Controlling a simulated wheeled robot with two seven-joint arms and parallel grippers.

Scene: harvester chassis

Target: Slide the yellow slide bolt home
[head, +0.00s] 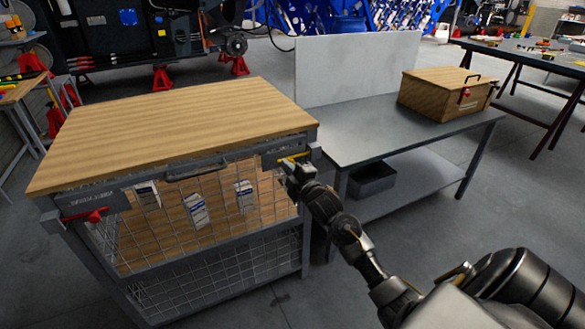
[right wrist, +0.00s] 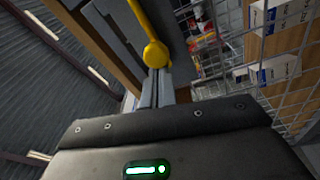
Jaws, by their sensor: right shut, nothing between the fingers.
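The yellow slide bolt (head: 295,156) sits under the right front corner of the wood-topped mesh cage (head: 285,141). In the right wrist view the bolt (right wrist: 154,50) is a yellow bar with a rounded knob end, lying on a grey plate. My right gripper (head: 290,170) is at this corner, just below the bolt. Its narrow fingers (right wrist: 158,84) are shut together with nothing between them, their tips at the knob. I cannot tell whether they touch it. The bolt's far end is out of the wrist view. My left gripper is not in view.
A red latch (head: 92,215) sits on the cage's left front corner, and a grey handle (head: 195,169) on its front. White-and-blue boxes (head: 196,210) are behind the mesh. A grey table (head: 385,135) with a wooden box (head: 440,95) stands right. Floor in front is clear.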

